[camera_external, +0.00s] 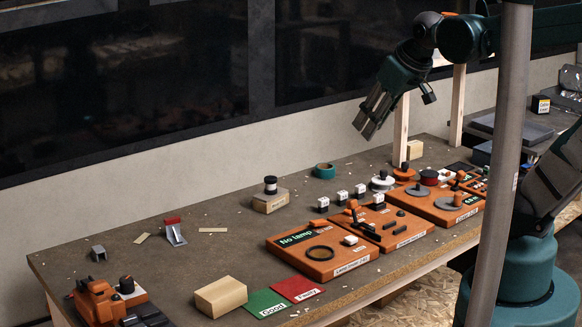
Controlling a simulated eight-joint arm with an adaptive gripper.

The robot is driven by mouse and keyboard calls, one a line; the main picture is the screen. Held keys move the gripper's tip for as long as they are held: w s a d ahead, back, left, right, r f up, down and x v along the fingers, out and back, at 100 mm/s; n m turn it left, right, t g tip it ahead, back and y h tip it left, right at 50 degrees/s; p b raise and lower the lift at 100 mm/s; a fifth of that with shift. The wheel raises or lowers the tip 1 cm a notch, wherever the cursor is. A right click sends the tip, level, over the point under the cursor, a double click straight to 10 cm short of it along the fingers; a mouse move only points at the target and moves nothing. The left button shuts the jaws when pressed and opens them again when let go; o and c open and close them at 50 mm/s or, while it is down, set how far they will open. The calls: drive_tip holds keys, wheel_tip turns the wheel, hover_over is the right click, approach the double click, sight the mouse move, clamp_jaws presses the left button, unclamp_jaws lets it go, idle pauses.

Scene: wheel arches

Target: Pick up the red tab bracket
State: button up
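The red tab bracket (175,234) stands on the left part of the workbench. It is a small grey bracket with a red tab on its upper end. My gripper (366,130) hangs in the air above the back of the bench, far to the right of the bracket and well above it. Its fingers point down and to the left. Nothing shows between them, but the angle and small size do not show whether they are open or shut.
A grey block (98,253) and thin strips (213,230) lie near the bracket. An orange device (100,301) and a tan block (220,296) are in front. A black-topped jar on a box (270,200) and orange panels (318,252) stand to the right. A grey post (505,130) blocks part of the view.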

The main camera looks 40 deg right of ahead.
drive_tip(key=w+a+r+n+g, duration=0.1)
drive_tip(key=w+a+n, duration=0.15)
drive_tip(key=w, duration=0.45)
drive_tip(key=w+a+r+n+g, duration=0.1)
drive_tip(key=w+a+n, duration=0.15)
drive_tip(key=w, duration=0.55)
drive_tip(key=n+g+b, duration=0.1)
drive_tip(key=n+g, duration=0.3)
drive_tip(key=n, duration=0.6)
hover_over(173, 218)
wheel_tip(173, 218, down, 30)
drive_tip(key=shift+f, duration=0.2)
drive_tip(key=shift+w+a+f+g, duration=0.1)
drive_tip(key=shift+a+f+g, duration=0.2)
drive_tip(key=shift+f, duration=0.25)
drive_tip(key=shift+f, duration=0.1)
drive_tip(key=shift+f, duration=1.2)
drive_tip(key=shift+f, duration=0.1)
